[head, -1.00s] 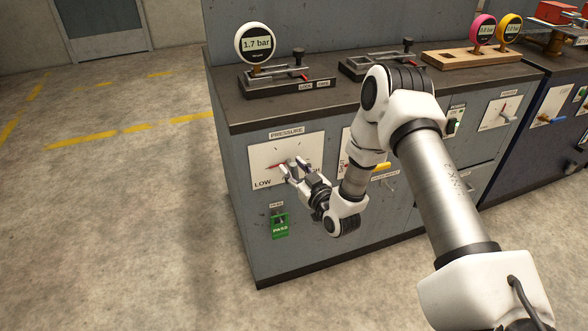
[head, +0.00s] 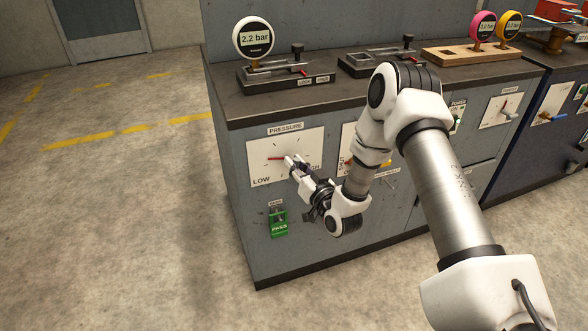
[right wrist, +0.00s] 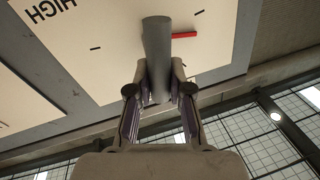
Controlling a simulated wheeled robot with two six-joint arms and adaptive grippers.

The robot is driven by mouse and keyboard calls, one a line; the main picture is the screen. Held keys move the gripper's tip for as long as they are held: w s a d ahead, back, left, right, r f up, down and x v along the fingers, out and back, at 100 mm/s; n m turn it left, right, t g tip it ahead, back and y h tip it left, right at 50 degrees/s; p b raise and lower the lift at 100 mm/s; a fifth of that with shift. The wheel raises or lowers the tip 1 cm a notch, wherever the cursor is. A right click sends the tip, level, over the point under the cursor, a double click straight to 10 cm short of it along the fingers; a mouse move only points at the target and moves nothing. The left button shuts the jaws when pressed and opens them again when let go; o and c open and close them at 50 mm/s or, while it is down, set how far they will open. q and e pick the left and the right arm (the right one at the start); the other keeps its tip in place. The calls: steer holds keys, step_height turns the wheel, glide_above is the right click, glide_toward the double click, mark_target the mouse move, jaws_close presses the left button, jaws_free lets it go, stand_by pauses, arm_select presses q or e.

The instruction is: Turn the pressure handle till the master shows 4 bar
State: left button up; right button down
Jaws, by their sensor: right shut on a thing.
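The white-rimmed round gauge (head: 254,39) on the bench top reads 2.2 bar; I take it as the master, but the small word on it is too small to read. The white PRESSURE plate (head: 262,172) on the bench front runs from LOW to HIGH. Its red pointer (head: 275,158) lies about level, pointing left. My right gripper (head: 291,163) is shut on the pressure handle, which it largely hides in the head view. In the right wrist view the grey handle (right wrist: 157,48) sits between the two fingers, with the red pointer (right wrist: 184,35) beside it. My left gripper is out of view.
A green PASS tag (head: 279,226) hangs below the plate. A black fixture with a lever (head: 297,60) stands beside the gauge. Pink (head: 483,26) and yellow (head: 509,26) gauges stand on a wooden base farther right. The floor left of the bench is clear.

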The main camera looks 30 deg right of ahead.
steer(key=m+b, duration=0.1)
steer(key=m, duration=0.1)
steer(key=m+b, duration=0.2)
steer(key=f+m+h+b, duration=0.1)
steer(key=m, duration=0.1)
steer(key=shift+s+d+t, duration=0.1)
steer(key=shift+d+t, duration=0.2)
steer(key=shift+d, duration=0.1)
steer(key=shift+d+m+h+b, duration=0.2)
steer(key=shift+m+h+b, duration=0.4)
steer(key=shift+m+b, duration=1.3)
steer(key=shift+m, duration=0.3)
steer(key=c, duration=1.1)
jaws_free()
steer(key=shift+o, duration=0.2)
steer(key=v, duration=1.2)
steer(key=shift+f, duration=0.2)
